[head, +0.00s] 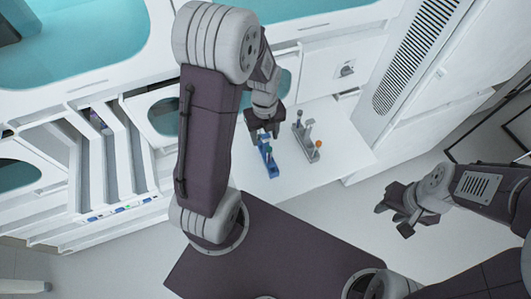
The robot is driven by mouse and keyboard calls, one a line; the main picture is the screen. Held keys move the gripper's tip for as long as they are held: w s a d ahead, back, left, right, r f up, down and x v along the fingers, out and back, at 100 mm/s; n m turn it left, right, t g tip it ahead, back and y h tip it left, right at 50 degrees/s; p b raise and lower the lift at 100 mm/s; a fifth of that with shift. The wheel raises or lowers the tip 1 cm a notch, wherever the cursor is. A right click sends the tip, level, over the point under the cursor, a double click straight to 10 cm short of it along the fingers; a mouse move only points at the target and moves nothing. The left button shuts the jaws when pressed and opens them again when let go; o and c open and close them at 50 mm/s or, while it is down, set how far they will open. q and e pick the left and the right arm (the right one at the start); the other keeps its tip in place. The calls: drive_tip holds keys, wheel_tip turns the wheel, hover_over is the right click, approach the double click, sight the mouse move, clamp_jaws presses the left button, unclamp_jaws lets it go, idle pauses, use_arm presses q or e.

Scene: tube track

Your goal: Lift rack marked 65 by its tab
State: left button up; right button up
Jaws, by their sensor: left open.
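A small blue rack (268,161) stands on the white shelf (345,152) in the head view. No number is legible on either rack, so I cannot tell which is marked 65. My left gripper (264,137) is open over the far end of the blue rack and hides part of it. I cannot tell whether it touches the rack. My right gripper (393,221) is open and empty, off to the right and away from both racks.
A white machine with teal windows (95,40) stands behind the shelf. Slotted white bays (112,150) are on the left. A vented cabinet (420,60) is at the right. The shelf's right part is clear.

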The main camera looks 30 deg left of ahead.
sight(266, 143)
use_arm(q)
drive_tip(key=f, duration=0.4)
drive_tip(key=shift+d+f, duration=0.1)
drive_tip(key=shift+d, duration=0.15)
drive_tip(key=shift+w+a+f, duration=0.1)
drive_tip(key=shift+w+f, duration=0.05)
drive_tip(key=shift+f, duration=0.1)
drive_tip(key=shift+r, duration=0.1)
clamp_jaws()
